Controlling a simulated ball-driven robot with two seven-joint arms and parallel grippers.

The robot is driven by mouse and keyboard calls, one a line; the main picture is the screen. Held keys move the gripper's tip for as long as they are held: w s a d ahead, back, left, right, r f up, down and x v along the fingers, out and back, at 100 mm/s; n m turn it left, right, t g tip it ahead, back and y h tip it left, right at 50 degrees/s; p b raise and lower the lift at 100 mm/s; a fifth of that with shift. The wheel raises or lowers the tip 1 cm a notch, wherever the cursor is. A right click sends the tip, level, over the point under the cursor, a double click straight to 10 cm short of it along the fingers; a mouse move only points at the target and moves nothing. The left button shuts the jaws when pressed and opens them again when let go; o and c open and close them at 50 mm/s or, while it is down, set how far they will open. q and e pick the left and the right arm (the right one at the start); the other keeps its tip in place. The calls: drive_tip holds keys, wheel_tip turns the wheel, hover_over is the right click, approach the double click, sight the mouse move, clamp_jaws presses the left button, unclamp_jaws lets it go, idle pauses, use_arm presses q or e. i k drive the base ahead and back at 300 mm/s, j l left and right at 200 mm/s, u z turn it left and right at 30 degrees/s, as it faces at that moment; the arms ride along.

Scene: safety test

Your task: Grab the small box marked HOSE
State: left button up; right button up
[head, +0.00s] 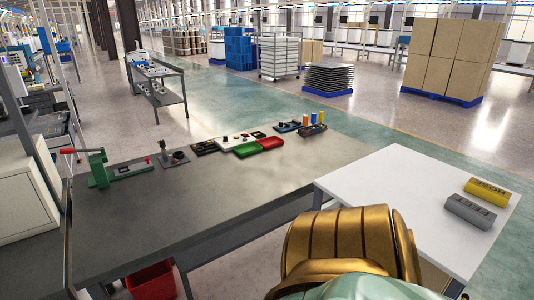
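The small box marked HOSE (487,190) is yellow with dark lettering. It lies on the white table (375,180) near that table's right end. A similar grey box (470,211) lies just in front of it, and its lettering is too small to read surely. A gold ribbed part with a pale green part below it, which looks like my own body, fills the bottom centre and covers the white table's front left. Neither of my grippers shows in the head view.
The white table's middle is clear. Stacked cartons (447,55) stand far behind.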

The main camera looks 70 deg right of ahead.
sight(495, 195)
drive_tip(key=z, duration=2.9)
drive_tip(key=k+l+z, duration=0.1)
drive_tip(key=k+z, duration=0.15)
drive_tip(key=z, duration=0.15)
drive_tip(key=k+l+z, duration=0.15)
drive_tip(key=z, duration=0.3)
drive_tip(key=i+l, duration=0.45)
drive_tip(key=i+l+u, duration=0.05)
